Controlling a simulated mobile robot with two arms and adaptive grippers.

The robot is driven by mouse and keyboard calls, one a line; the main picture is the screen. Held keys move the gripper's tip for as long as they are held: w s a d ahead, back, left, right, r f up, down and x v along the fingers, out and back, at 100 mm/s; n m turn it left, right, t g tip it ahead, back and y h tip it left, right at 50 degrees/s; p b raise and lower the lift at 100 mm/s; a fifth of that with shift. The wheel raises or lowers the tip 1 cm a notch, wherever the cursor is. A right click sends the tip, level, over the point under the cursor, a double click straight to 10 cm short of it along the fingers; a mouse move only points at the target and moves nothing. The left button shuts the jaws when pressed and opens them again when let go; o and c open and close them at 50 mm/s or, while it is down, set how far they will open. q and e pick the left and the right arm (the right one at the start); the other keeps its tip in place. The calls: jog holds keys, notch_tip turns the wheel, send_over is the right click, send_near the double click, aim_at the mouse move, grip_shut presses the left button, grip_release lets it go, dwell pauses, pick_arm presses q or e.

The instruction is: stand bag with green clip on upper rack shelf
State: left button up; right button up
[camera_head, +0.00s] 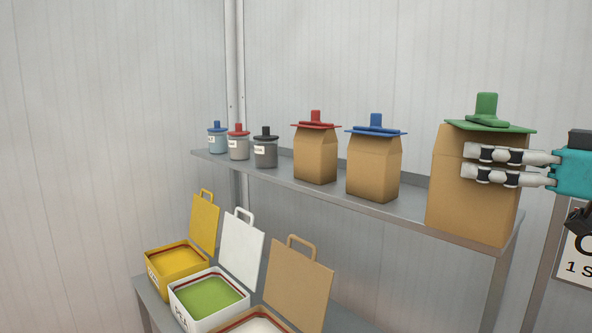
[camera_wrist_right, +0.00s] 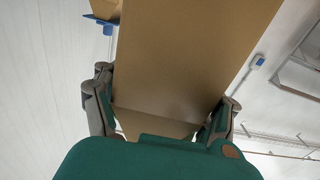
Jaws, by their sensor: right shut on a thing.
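The brown paper bag with the green clip (camera_head: 476,195) is at the right end of the upper rack shelf (camera_head: 408,212) in the head view. It looks upright, with its base close to the shelf's front edge. I cannot tell whether the base touches the shelf. The green clip (camera_head: 487,112) sits across its top. My right gripper (camera_head: 466,160) comes in from the right and is shut on the upper part of this bag. In the right wrist view the bag (camera_wrist_right: 180,60) fills the middle, between the fingers. My left gripper is not in view.
Left along the upper shelf stand a blue-clip bag (camera_head: 373,168), a red-clip bag (camera_head: 315,155) and three small jars (camera_head: 265,151). The blue-clip bag is nearest, with a gap between. Open-lidded boxes (camera_head: 208,299) sit on the lower shelf. A sign (camera_head: 579,260) is at far right.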

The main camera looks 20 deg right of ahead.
jog(key=w+d+f+p, duration=0.4)
jog(key=w+d+p, duration=0.2)
jog(key=w+d, duration=0.3)
jog(key=w, duration=0.4)
jog(key=shift+d, duration=0.15)
jog(key=shift+f, duration=0.3)
jog(key=o, duration=1.4)
jog(key=shift+r, duration=0.1)
